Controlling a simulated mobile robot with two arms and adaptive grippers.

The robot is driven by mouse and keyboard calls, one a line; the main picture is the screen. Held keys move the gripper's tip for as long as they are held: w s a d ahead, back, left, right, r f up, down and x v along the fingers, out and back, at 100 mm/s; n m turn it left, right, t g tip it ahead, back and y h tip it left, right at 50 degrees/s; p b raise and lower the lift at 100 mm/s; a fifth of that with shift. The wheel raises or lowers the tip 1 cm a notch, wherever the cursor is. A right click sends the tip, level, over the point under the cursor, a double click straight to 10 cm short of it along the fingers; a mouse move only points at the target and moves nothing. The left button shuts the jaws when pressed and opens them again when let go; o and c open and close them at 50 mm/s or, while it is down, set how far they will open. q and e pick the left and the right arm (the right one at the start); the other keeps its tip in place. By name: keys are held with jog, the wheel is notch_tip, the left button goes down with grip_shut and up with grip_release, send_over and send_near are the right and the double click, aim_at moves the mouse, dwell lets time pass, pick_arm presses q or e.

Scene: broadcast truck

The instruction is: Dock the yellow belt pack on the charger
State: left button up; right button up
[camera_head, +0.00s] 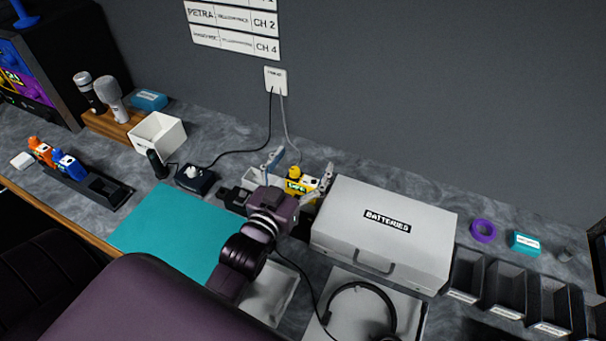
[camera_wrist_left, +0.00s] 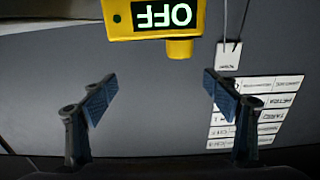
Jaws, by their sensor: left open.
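The yellow belt pack (camera_head: 296,187) is at the back of the counter, just left of the batteries case, partly hidden by my gripper. In the left wrist view the yellow belt pack (camera_wrist_left: 153,18) is at the top edge, with a lit display reading OFF upside down. My left gripper (camera_head: 298,174) is open, its fingers apart near the pack. In the wrist view the left gripper (camera_wrist_left: 160,92) has nothing between its fingertips. The charger (camera_head: 110,190) is a dark tray at the left, holding an orange pack (camera_head: 41,151) and a blue pack (camera_head: 68,164); its right part is empty.
The white batteries case (camera_head: 348,220) stands close right of my gripper. A teal mat (camera_head: 165,232) lies between gripper and charger. A white box (camera_head: 158,136), microphones (camera_head: 110,97) and a small black device (camera_head: 195,179) stand behind. A headset (camera_head: 360,290) is in front.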

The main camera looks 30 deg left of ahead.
pick_arm(q)
jog(key=shift+r, duration=2)
